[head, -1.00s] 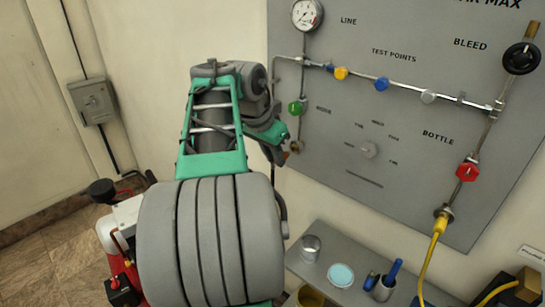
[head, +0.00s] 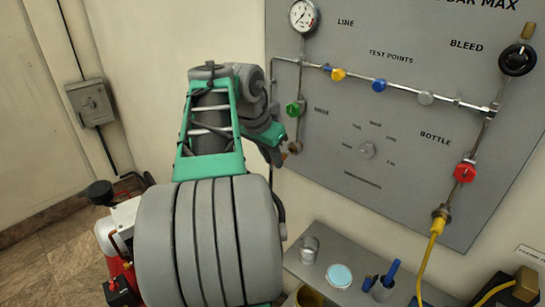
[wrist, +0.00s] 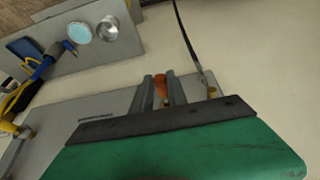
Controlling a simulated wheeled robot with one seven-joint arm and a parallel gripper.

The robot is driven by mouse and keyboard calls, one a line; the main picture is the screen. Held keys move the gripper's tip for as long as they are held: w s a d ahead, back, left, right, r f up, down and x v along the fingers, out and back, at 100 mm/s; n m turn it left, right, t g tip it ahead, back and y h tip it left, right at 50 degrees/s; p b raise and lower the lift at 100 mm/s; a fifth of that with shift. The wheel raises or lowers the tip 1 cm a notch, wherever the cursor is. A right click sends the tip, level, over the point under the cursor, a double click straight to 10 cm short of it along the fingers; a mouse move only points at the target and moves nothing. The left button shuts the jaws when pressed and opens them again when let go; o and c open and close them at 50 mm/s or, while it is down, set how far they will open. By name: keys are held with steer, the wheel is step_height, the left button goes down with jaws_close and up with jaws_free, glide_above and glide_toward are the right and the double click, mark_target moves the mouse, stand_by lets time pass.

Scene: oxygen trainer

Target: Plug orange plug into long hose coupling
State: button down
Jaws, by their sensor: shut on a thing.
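My gripper (wrist: 163,92) is shut on the orange plug (wrist: 161,84), which shows between the two grey fingers in the wrist view. A thin dark hose (wrist: 184,35) runs down past the right of the fingers toward a small brass-coloured fitting (wrist: 212,91) at the panel's edge. The plug appears apart from that fitting. I cannot tell for certain which part is the long hose coupling. In the head view my arm hides most of the gripper, which is near the fitting (head: 294,148) below the green valve (head: 293,110).
The grey panel (head: 340,215) carries several valves and a gauge (head: 303,16). A yellow hose (head: 430,260) hangs from its lower right fitting.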

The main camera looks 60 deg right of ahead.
steer(key=shift+s+d+p, duration=0.15)
steer(key=shift+s+d, duration=0.05)
steer(key=shift+d, duration=0.5)
steer(key=shift+s+d+p, duration=0.15)
steer(key=shift+d, duration=0.55)
stand_by(0.4)
steer(key=c, duration=1.2)
jaws_free()
steer(key=shift+c, duration=0.2)
steer(key=p+v, duration=0.2)
steer(key=v, duration=0.5)
steer(key=shift+r+p, duration=0.3)
steer(key=shift+r, duration=0.05)
